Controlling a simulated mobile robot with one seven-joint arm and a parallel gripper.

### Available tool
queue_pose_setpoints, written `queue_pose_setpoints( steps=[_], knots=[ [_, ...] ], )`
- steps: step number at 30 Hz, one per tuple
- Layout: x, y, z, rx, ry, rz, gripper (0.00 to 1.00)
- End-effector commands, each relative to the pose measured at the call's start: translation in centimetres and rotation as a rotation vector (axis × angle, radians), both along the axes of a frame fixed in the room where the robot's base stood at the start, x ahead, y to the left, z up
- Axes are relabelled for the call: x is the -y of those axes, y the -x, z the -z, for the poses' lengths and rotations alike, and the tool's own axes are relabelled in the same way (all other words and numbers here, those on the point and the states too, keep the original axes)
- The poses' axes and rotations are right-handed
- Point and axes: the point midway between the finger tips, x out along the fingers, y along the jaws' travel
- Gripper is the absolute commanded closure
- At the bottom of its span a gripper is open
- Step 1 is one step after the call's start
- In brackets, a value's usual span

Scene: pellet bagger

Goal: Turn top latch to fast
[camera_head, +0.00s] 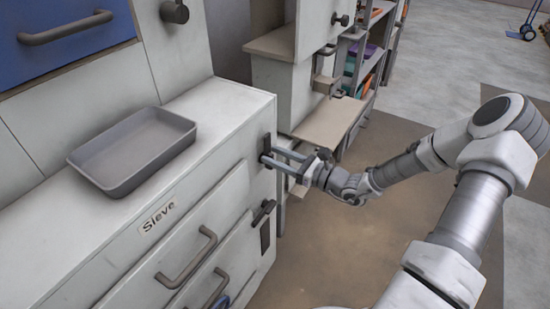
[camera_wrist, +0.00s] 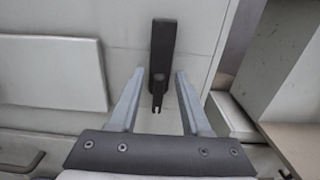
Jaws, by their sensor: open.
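The top latch (camera_head: 266,143) is a dark lever at the right end of the white cabinet front, near its upper edge. In the wrist view the latch (camera_wrist: 163,45) stands upright in the picture, with a narrower notched end pointing down. My gripper (camera_head: 270,153) is open at the latch. In the wrist view its two fingers (camera_wrist: 159,73) stand on either side of the latch's lower part, with gaps visible on both sides. I cannot tell how deep the fingertips reach. No "fast" mark is readable.
A lower latch (camera_head: 264,214) sits below on the same cabinet (camera_head: 210,205). Two bar handles (camera_head: 188,259) are on the front, left of it. A grey tray (camera_head: 135,150) rests on top by the "Sieve" label (camera_head: 158,217). A beige ledge (camera_head: 330,122) lies behind my gripper.

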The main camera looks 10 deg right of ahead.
Motion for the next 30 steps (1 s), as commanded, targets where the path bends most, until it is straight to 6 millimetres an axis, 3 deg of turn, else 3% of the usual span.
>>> queue_pose_setpoints(
  steps=[10,18,30],
  knots=[
    [-0.31,-0.31,-0.02,0.0,0.0,0.0,0.53],
    [-0.29,-0.29,-0.01,0.0,0.0,0.0,1.0],
    [-0.3,-0.27,-0.01,0.007,0.008,0.0,1.0]
  ],
)
